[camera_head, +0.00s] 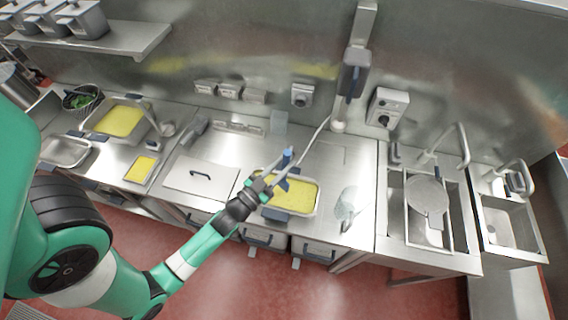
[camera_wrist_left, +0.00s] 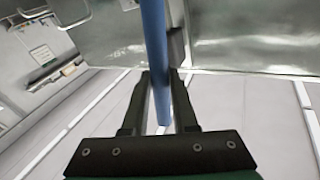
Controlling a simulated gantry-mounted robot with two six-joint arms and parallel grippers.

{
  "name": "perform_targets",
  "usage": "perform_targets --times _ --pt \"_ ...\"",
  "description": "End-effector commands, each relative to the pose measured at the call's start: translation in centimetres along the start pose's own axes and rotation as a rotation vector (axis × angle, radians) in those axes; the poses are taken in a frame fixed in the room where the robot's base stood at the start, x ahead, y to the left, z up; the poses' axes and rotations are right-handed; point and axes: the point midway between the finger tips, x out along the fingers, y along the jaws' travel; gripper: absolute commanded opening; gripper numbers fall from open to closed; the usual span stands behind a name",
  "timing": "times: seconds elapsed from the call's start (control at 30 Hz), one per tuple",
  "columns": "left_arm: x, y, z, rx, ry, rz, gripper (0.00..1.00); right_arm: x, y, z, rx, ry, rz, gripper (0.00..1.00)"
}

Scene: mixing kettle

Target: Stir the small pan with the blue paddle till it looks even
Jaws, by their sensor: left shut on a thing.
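A small pan (camera_head: 306,194) with yellow contents sits in the counter, near its front edge. My left gripper (camera_head: 270,181) is over the left part of this pan. In the left wrist view my left gripper (camera_wrist_left: 160,100) is shut on the blue paddle (camera_wrist_left: 155,40), a blue shaft that stands upright between the fingers. The blue paddle (camera_head: 288,155) also shows in the head view, above the pan. Its lower end is hard to make out, so I cannot tell how deep it sits in the yellow contents. My right gripper is not in view.
Sinks (camera_head: 510,228) are at the far right.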

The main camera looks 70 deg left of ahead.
Motion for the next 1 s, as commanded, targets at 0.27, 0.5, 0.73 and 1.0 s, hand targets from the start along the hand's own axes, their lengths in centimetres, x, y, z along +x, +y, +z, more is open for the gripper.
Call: perform_targets --times 0.27,0.5,0.73,1.0 --pt "-0.6 1.0 5.6 0.001 0.002 0.001 0.0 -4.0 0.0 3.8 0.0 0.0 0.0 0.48" --pt "-0.8 1.3 7.6 0.0 0.002 0.001 0.0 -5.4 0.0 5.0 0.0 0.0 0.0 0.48" --pt "-0.8 1.3 7.5 0.0 0.002 0.0 0.0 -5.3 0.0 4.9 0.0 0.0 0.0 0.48" --pt "-0.9 0.5 7.0 0.005 0.001 -0.009 0.0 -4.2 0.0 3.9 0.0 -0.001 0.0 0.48"
